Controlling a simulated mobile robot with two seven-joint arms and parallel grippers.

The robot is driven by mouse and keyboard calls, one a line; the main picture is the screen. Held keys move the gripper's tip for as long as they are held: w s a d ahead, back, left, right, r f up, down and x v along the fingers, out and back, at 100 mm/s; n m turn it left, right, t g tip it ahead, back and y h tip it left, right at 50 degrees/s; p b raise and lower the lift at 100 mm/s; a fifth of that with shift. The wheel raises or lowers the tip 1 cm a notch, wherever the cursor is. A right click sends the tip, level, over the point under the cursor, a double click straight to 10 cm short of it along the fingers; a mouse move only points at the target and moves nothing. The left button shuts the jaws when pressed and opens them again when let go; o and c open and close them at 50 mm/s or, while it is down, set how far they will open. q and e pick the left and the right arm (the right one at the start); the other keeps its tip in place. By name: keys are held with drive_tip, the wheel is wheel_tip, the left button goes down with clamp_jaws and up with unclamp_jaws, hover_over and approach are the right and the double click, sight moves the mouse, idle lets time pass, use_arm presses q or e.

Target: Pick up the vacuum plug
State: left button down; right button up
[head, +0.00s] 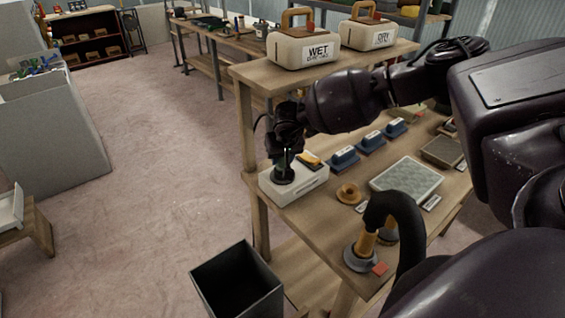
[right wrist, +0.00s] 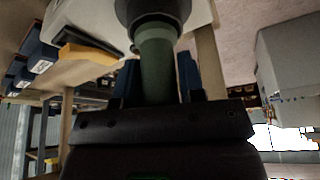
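The vacuum plug (head: 284,174) is a dark round piece with a grey-green stem. It stands upright at the white box (head: 310,184) on the near left corner of the workbench. My right gripper (head: 287,150) is directly above it, pointing down, with its fingers around the stem. In the right wrist view the stem (right wrist: 158,70) runs between the two dark blue fingers, which appear to press against both sides. The plug's wide black end lies beyond the fingertips. Whether the plug touches the box is hard to tell. My left gripper is not in view.
Blue blocks (head: 344,158), a wooden ring (head: 349,193) and a grey textured tray (head: 407,180) lie on the bench. A wood-handled tool with a grey disc (head: 359,259) stands nearer. WET (head: 303,47) and DRY (head: 369,34) boxes sit on the upper shelf. A black bin (head: 237,284) stands below.

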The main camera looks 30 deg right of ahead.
clamp_jaws()
drive_tip(key=shift+r, duration=0.1)
